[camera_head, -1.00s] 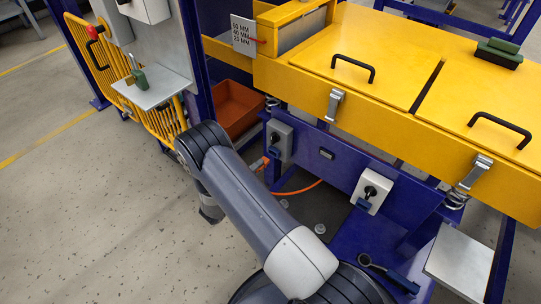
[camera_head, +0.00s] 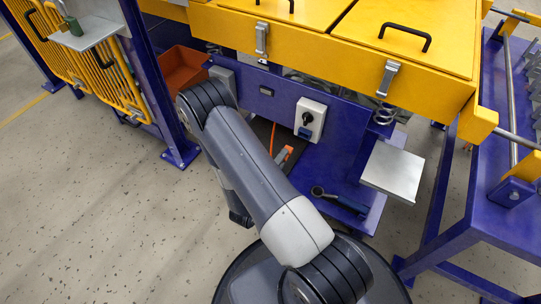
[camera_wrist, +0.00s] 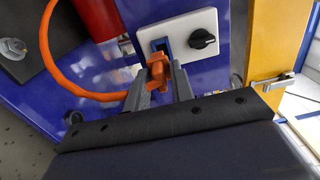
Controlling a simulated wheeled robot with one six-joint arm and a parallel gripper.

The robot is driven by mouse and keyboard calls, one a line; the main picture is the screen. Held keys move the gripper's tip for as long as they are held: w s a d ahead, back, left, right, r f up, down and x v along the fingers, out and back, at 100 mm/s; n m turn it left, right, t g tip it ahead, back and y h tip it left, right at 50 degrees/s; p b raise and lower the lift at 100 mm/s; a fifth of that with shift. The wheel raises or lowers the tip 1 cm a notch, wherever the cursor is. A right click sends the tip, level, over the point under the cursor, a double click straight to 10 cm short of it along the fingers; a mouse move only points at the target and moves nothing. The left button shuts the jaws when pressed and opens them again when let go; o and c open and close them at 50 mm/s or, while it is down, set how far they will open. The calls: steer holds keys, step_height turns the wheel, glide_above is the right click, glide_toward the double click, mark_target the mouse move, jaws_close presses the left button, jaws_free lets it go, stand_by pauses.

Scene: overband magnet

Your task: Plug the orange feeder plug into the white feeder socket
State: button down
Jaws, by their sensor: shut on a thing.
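The orange feeder plug (camera_wrist: 158,70) is held between the two grey fingers of my gripper (camera_wrist: 158,88) in the wrist view. It also shows in the head view (camera_head: 287,153), beside my arm. The white feeder socket (camera_wrist: 180,28) has a black rotary knob and a blue part around its opening. In the wrist view the plug overlaps the lower edge of the blue part. In the head view the white socket (camera_head: 310,118) is on the blue frame, and the plug appears apart from it, below and left. My forearm hides most of the gripper there.
An orange cable (camera_wrist: 58,65) loops at the left of the wrist view. A grey box (camera_head: 222,78) is left of the white socket. A grey plate (camera_head: 393,172) juts out at right, near a dark tool (camera_head: 338,200). The yellow machine body (camera_head: 340,50) overhangs above.

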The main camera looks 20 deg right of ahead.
steer(key=shift+s+d, duration=0.4)
steer(key=shift+s, duration=0.35)
steer(key=shift+x, duration=2.9)
steer(key=shift+p+x, duration=0.35)
steer(key=shift+x, duration=1.15)
steer(key=c, duration=1.1)
jaws_free()
steer(key=shift+a, duration=0.1)
steer(key=shift+c, duration=0.2)
steer(key=shift+v, duration=2.95)
